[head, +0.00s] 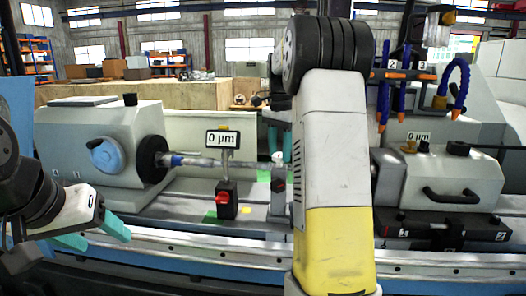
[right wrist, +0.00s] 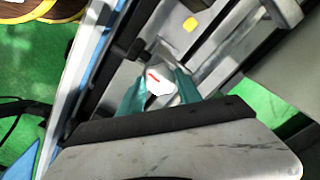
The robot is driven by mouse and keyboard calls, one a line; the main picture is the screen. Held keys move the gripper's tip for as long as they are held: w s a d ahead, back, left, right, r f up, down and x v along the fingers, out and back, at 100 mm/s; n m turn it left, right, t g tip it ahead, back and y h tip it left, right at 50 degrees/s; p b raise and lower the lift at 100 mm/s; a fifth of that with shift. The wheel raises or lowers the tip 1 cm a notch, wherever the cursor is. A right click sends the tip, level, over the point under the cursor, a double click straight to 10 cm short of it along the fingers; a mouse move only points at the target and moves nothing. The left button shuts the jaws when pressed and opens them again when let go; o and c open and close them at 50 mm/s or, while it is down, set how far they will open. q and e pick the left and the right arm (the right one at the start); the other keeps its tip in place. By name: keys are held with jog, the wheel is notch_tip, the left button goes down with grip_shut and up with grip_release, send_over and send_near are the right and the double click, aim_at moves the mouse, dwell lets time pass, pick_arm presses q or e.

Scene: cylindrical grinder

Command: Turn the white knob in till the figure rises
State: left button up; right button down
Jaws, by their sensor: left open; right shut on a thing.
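The white knob (right wrist: 160,82) with a red mark on its face sits between the teal fingertips of my right gripper (right wrist: 160,90) in the right wrist view. The gripper is shut on it. In the head view my right arm covers most of that gripper. A display (head: 221,139) on a post over the workpiece reads 0 µm. A second display (head: 419,136) at the right also reads 0 µm. My left gripper (head: 94,236) is open and empty at the lower left, in front of the machine bed.
The grey headstock (head: 90,140) stands at the left, with a long shaft (head: 205,163) running right from it. A red button (head: 223,198) sits on a black block below the display. A tailstock housing (head: 455,180) stands at the right. Blue and orange hoses (head: 455,85) hang above it.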

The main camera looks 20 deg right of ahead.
aim_at(280, 154)
jog(key=shift+m, duration=1.2)
jog(key=c, duration=0.8)
grip_release()
jog(key=shift+r, duration=0.1)
notch_tip(280, 154, up, 8)
jog(key=shift+f, duration=0.2)
